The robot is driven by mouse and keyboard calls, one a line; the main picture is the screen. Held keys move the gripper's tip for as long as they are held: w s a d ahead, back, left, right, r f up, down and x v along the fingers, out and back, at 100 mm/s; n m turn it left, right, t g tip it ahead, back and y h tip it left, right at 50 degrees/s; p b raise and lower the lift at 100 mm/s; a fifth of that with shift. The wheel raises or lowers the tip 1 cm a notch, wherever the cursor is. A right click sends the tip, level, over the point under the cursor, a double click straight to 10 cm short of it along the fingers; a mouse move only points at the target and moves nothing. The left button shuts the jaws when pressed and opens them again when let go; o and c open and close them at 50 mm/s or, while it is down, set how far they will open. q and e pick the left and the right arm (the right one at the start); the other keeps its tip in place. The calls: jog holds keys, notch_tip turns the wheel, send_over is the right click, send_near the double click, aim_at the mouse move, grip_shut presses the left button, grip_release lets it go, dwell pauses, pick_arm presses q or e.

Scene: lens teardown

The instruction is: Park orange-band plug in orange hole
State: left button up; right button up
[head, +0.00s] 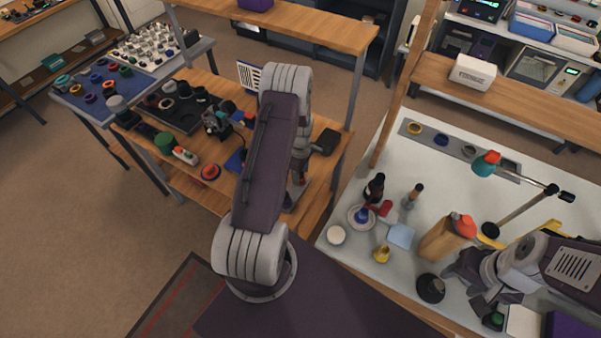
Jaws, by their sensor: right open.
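I cannot single out the orange-band plug with certainty. A grey strip (455,149) with a row of round ring-edged holes lies at the back of the white table. Its leftmost ring (415,128) is yellow-orange; I cannot tell whether it is the orange hole. My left gripper (294,194) points down at the wooden bench's right end, mostly hidden behind my own arm. Small orange and purple spots show beside it, and its jaws cannot be made out. My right gripper (480,298) is open, low over the white table's front right.
A saucer (352,220) lies further left. The wooden bench (325,165) holds several parts.

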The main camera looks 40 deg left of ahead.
pick_arm(q)
notch_tip(320, 180, up, 9)
jog(key=shift+r+b, duration=0.1)
jog(key=shift+b, duration=0.65)
